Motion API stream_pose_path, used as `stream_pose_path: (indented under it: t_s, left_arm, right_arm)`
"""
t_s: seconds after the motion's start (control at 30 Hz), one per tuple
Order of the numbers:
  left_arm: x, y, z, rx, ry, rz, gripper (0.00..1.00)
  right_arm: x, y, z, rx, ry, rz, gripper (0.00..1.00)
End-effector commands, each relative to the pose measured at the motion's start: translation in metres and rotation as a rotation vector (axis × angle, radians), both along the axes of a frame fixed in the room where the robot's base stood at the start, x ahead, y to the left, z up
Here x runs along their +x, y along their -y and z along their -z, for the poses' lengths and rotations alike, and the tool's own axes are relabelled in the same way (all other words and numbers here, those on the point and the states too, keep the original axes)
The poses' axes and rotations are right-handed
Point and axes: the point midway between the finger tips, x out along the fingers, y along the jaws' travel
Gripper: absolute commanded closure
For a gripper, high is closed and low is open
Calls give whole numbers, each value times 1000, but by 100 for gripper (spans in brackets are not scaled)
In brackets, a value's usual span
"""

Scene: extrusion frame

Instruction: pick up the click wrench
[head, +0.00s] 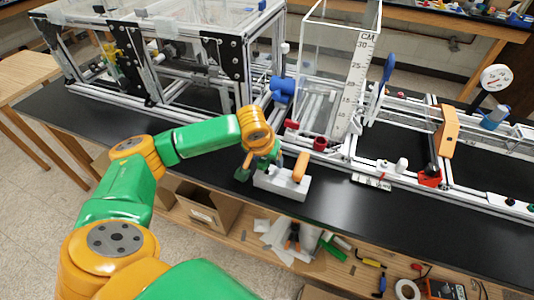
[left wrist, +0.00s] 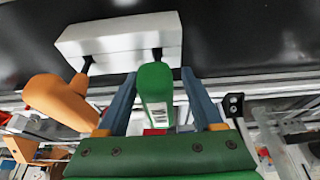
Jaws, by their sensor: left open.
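A white block-shaped holder (head: 281,184) stands on the black bench top; it also shows in the left wrist view (left wrist: 120,42). Two tools with dark thin shafts stand in it, one with an orange handle (head: 300,167) and one with a green handle (left wrist: 155,95) bearing a pale label. I cannot tell for certain which is the click wrench. My left gripper (head: 262,162) is at the holder's left end. In the left wrist view its open fingers (left wrist: 158,102) lie on either side of the green handle, with gaps visible. The orange handle (left wrist: 60,101) is outside the fingers. My right gripper is not in view.
An aluminium extrusion frame (head: 150,60) and a clear tank with a scale (head: 335,75) stand behind the holder. A blue-handled tool (head: 388,70) rises at the right. A cardboard box (head: 205,205) and loose tools lie on the shelf below.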

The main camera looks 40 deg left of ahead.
Motion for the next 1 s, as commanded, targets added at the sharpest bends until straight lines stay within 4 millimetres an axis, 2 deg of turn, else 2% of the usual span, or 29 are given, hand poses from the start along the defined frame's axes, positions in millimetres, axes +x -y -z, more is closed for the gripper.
stream_pose_path:
  t_s: [0.2,0.4,0.47,0.77,0.87,1.0]
  left_arm:
    - [1,0,3,1,1,1,32]
    - [1,0,2,1,1,1,86]
    - [1,0,2,1,1,1,100]
    - [1,0,0,0,3,0,100]
    - [2,0,-17,0,7,2,100]
    - [2,1,-56,-2,9,1,100]
  right_arm:
    - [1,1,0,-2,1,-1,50]
    - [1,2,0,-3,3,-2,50]
    - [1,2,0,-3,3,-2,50]
    - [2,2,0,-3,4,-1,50]
    - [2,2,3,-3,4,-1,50]
    - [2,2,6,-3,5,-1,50]
